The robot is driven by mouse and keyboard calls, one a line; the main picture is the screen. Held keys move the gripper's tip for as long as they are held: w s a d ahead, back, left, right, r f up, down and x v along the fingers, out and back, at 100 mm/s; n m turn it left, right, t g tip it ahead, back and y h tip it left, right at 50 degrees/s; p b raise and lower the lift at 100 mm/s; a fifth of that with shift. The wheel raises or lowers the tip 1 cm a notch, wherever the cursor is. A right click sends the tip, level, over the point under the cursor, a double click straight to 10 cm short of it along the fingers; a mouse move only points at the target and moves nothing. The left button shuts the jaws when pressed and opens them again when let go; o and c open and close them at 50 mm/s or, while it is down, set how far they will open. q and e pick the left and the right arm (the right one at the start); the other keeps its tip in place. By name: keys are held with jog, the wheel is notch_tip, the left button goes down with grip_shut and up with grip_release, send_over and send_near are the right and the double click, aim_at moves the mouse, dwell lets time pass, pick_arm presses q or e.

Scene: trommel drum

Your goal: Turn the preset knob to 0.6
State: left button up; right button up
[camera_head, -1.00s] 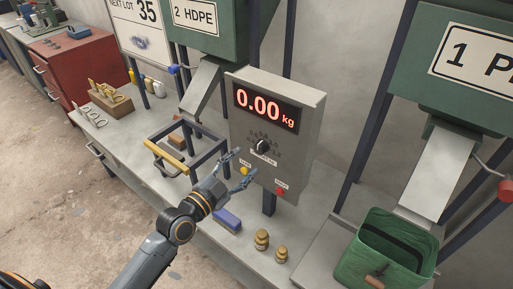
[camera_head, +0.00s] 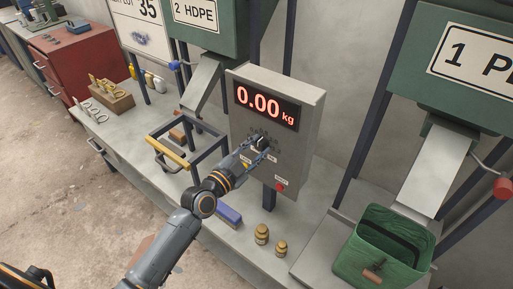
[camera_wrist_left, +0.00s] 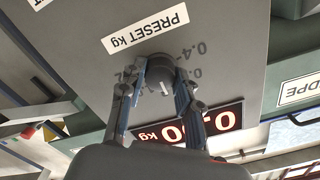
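The preset knob (camera_wrist_left: 160,68) is a small dark round knob on the grey control box (camera_head: 311,133), below the red display reading 0.00 kg. My left gripper (camera_head: 264,149) has reached the knob and hides most of it in the head view. In the left wrist view, the two fingers (camera_wrist_left: 161,80) lie on either side of the knob, very close to it. I cannot tell whether they press on it. The knob's scale shows 0.4 to its right; other marks are partly hidden, and its setting is unclear. My right gripper is not in view.
Below the knob are a yellow button (camera_head: 245,166), partly hidden, and a red button (camera_head: 280,187). A blue block (camera_head: 229,215) and two brass weights (camera_head: 262,234) stand on the bench. A yellow-handled frame (camera_head: 168,153) is at left, a green bin (camera_head: 350,262) at right.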

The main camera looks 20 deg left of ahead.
pick_arm(q)
jog(key=shift+n, duration=0.4)
jog(key=shift+c, duration=0.2)
jog(key=n+p, duration=0.1)
jog(key=n, duration=0.3)
jog(key=shift+n, duration=0.3)
jog(key=n, duration=0.4)
jog(key=shift+n, duration=0.4)
jog(key=o, duration=1.2)
jog(key=shift+c, duration=0.2)
jog(key=shift+p, duration=0.3)
